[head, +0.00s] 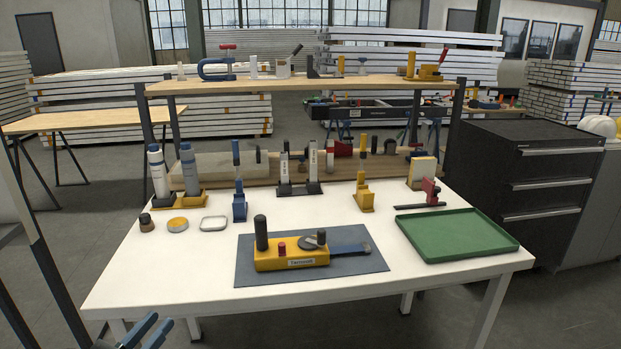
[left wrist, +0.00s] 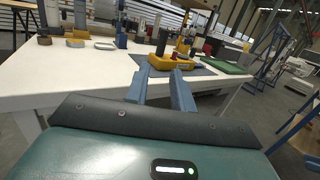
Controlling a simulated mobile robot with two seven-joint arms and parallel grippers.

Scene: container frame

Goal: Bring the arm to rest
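My left gripper (head: 147,331) shows at the bottom left of the head view, in front of and below the front edge of the white table (head: 130,285). Its two blue fingers are apart with nothing between them. In the left wrist view the same fingers (left wrist: 160,88) point toward the table, with a clear gap between them. Only the finger ends show in the head view; the rest of the left arm is out of frame. My right gripper is in neither view.
On the table are a yellow fixture (head: 290,258) on a grey mat (head: 255,279), a green tray (head: 457,234), two bottles in a yellow holder (head: 185,201) and several clamps and tools. A wooden shelf (head: 340,83) stands behind. A black drawer cabinet (head: 530,180) is at right.

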